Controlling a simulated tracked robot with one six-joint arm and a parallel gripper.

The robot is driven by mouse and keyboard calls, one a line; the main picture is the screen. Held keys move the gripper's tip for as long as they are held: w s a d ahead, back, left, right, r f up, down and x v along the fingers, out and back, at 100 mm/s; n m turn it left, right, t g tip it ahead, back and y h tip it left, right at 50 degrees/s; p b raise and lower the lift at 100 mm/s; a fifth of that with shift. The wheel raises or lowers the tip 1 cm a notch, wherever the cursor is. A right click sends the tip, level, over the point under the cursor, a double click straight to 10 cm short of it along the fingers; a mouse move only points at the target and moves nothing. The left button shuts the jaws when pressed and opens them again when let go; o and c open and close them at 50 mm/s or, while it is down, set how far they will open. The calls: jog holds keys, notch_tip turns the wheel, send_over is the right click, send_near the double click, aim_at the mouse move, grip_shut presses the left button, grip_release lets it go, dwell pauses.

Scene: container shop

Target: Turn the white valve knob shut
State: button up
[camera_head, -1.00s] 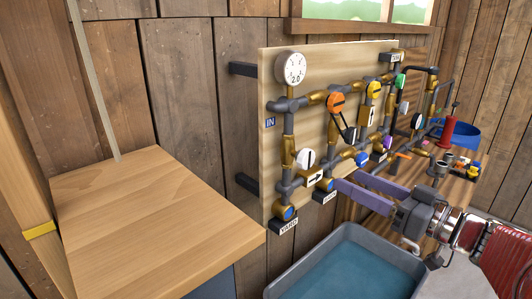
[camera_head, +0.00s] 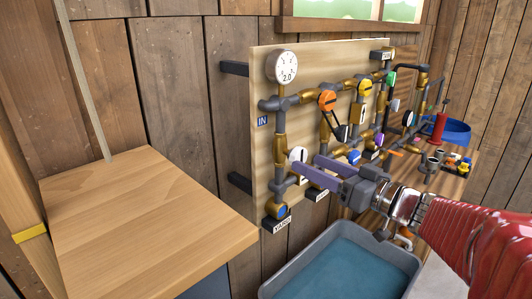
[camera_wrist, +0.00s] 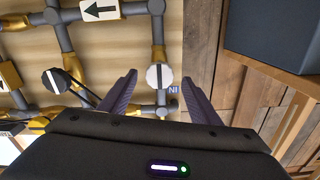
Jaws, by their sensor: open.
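The white valve knob (camera_head: 298,154) is on the lower left pipe of the wooden pipe board (camera_head: 265,160). It also shows in the wrist view (camera_wrist: 153,76), round and white with a dark stripe running along the picture's vertical. My gripper (camera_head: 305,164) is open. Its two purple fingers reach to the knob in the head view. In the wrist view my gripper (camera_wrist: 160,74) has one finger on either side of the knob, with a visible gap each side. I cannot tell how deep the fingertips reach or whether they touch it.
An orange knob (camera_head: 327,100) and a yellow knob (camera_head: 364,88) sit higher on the board, and a black knob (camera_wrist: 56,81) is beside the white one. A gauge (camera_head: 282,67) tops the left pipe. A grey tub (camera_head: 411,262) stands below; a wooden worktop (camera_head: 140,220) is left.

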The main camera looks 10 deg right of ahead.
aim_at(301, 160)
jog(key=shift+x, duration=2.55)
jog(key=c, duration=1.1)
